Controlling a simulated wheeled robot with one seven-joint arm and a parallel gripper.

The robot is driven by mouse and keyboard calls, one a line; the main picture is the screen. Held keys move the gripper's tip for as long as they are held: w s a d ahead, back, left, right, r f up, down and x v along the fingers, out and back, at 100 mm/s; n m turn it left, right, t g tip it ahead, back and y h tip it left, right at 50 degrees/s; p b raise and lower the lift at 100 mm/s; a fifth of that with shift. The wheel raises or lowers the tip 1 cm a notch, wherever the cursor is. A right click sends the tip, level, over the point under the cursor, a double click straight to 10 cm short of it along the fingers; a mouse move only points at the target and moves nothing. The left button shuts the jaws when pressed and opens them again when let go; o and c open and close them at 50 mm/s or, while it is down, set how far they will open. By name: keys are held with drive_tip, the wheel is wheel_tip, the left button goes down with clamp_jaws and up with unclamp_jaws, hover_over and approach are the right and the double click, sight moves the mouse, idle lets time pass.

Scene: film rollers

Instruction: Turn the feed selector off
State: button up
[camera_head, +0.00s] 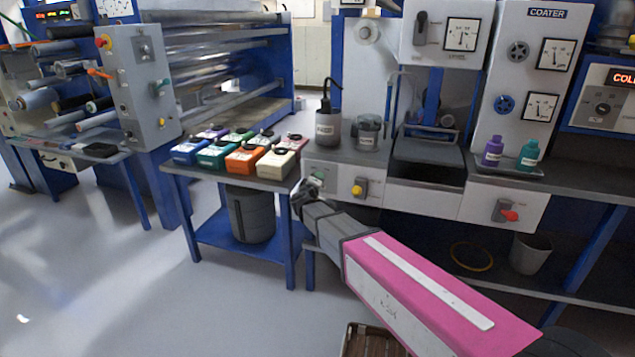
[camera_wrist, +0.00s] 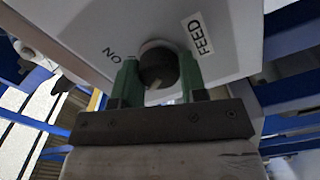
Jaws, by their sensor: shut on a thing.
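The feed selector (camera_wrist: 158,66) is a round dark knob on a pale panel in the wrist view. A "FEED" label (camera_wrist: 199,33) sits to its upper right and an "ON" marking (camera_wrist: 112,54) to its left. A small pale mark shows at the knob's lower edge; I cannot tell which setting it indicates. My gripper (camera_wrist: 159,70) has its two green fingers shut on the knob, one on each side. In the head view, my gripper (camera_head: 316,180) is at the left end of the coater bench's front panel, and the knob is largely hidden there.
A yellow knob (camera_head: 359,189) is just right of my gripper on the same panel, and a red-handled switch (camera_head: 507,214) is farther right. Several coloured boxes (camera_head: 243,158) stand on the blue table to the left. A wooden crate (camera_head: 368,342) is on the floor below my arm.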

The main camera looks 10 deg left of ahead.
idle(0.3)
drive_tip(key=o, duration=0.9)
drive_tip(key=shift+s, duration=0.1)
drive_tip(key=s, duration=1)
drive_tip(key=shift+s+a, duration=0.3)
drive_tip(key=shift+a, duration=0.1)
